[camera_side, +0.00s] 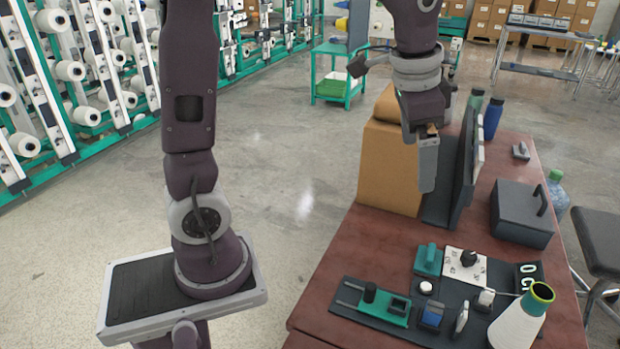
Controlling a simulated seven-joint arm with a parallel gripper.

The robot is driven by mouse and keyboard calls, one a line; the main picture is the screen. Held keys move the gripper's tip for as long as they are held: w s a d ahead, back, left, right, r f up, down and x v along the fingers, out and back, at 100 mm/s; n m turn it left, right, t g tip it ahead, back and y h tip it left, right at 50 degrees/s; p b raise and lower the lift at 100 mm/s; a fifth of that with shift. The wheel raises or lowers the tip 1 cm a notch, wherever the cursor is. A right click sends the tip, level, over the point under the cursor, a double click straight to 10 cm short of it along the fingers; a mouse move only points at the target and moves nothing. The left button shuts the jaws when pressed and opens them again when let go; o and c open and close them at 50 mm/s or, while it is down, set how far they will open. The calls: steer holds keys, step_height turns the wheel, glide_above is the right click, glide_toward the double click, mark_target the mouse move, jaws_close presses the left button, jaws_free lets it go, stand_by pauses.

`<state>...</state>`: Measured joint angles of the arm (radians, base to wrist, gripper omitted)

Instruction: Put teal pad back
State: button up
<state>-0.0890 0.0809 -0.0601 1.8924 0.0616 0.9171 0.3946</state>
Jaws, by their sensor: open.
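A teal piece with a raised grip (428,260), which looks like the teal pad, sits at the back left of the dark mat on the table. A second teal piece, a block with a black knob (385,306), lies on a dark rail plate at the front left. My gripper (428,185) points down above the table's back part, in front of the cardboard box and the dark upright panel. It is open, seen nearly side-on, with no object visible in it. It is well above and behind the teal pad, apart from it.
The dark mat (455,335) also bears a white plate with a black knob (467,262), a blue-topped block (432,315) and a white cone with a green rim (522,315). A cardboard box (385,175), dark panel (466,165) and grey lidded case (520,215) stand behind. The table's left front is clear.

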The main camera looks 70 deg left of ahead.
steer(key=s+d+n+t, duration=0.2)
steer(key=s+n, duration=0.2)
steer(key=s, duration=1.6)
steer(key=shift+d+r+n+t+h, duration=0.15)
steer(key=shift+r+n+t+h, duration=0.15)
steer(key=shift+r, duration=0.05)
